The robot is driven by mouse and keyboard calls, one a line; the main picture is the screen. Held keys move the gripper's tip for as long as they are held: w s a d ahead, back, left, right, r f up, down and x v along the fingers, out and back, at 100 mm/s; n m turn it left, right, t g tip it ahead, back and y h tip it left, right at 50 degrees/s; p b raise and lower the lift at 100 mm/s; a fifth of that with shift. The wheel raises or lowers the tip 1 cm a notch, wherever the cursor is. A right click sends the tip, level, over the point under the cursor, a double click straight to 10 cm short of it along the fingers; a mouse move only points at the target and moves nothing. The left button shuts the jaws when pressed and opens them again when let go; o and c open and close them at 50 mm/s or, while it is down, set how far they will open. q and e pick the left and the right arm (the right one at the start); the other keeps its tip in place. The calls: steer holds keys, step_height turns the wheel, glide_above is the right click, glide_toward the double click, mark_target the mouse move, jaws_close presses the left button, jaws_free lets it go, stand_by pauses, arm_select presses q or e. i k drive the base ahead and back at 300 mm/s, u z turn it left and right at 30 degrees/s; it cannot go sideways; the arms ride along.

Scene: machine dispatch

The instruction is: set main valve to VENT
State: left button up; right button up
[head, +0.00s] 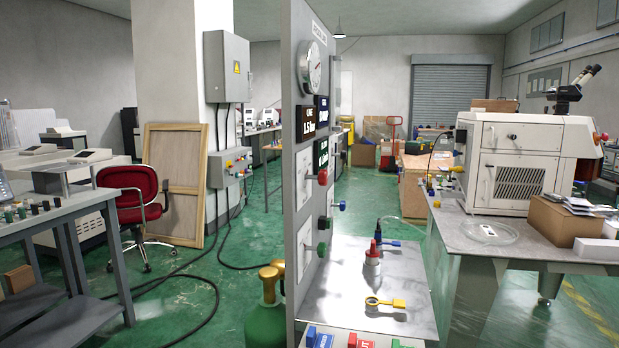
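A tall grey panel (295,150) stands edge-on near the middle of the head view. Its right face carries a round gauge (311,68), dark number displays (308,121) and white dial plates (304,178). Small knobs stick out from it: a red knob (322,177), a blue knob (341,205) and a green knob (322,249). I cannot tell which one is the main valve, and no VENT marking is readable at this steep angle. Neither of my grippers is in view.
A metal shelf (345,270) at the panel's foot holds a red-topped fitting (373,256) and a yellow ring-ended piece (384,303). A green cylinder (266,328) stands left of the panel. Workbenches flank both sides. A cable (205,290) lies on the left floor.

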mark_target(322, 178)
steer(key=u, duration=0.85)
steer(key=i, duration=0.85)
steer(key=z, duration=0.3)
